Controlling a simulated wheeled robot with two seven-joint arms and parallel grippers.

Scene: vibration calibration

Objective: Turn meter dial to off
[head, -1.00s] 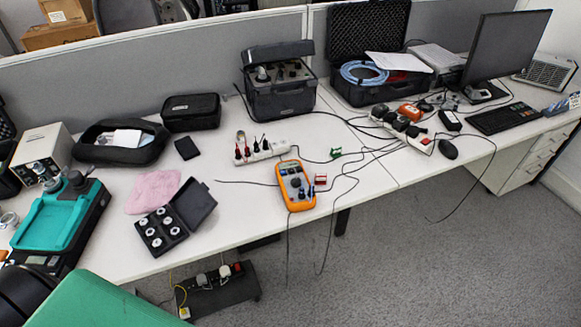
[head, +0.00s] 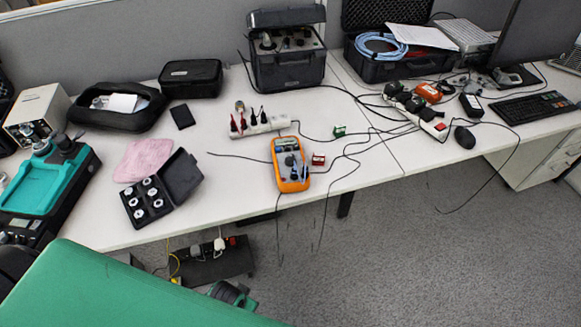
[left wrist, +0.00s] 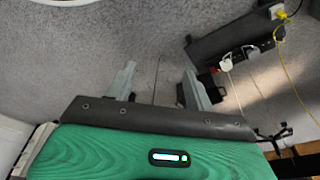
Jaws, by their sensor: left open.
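The orange meter (head: 283,185) lies face up near the front edge of the white desk in the head view. Its round dark dial sits mid-face below the display; the dial's setting is too small to read. Leads are plugged into its lower end. My left gripper (left wrist: 158,88) is open and empty in the left wrist view, with the grey floor beyond its fingers. My green left arm is low in front of the desk in the head view, well short of the meter. The meter is not in the left wrist view. My right gripper is not in view.
A white power strip (head: 280,122) lies behind the meter, and a black case of weights (head: 180,176) is to its left. Loose cables run to the right. A dark under-desk box (left wrist: 222,35) with plugs shows in the left wrist view.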

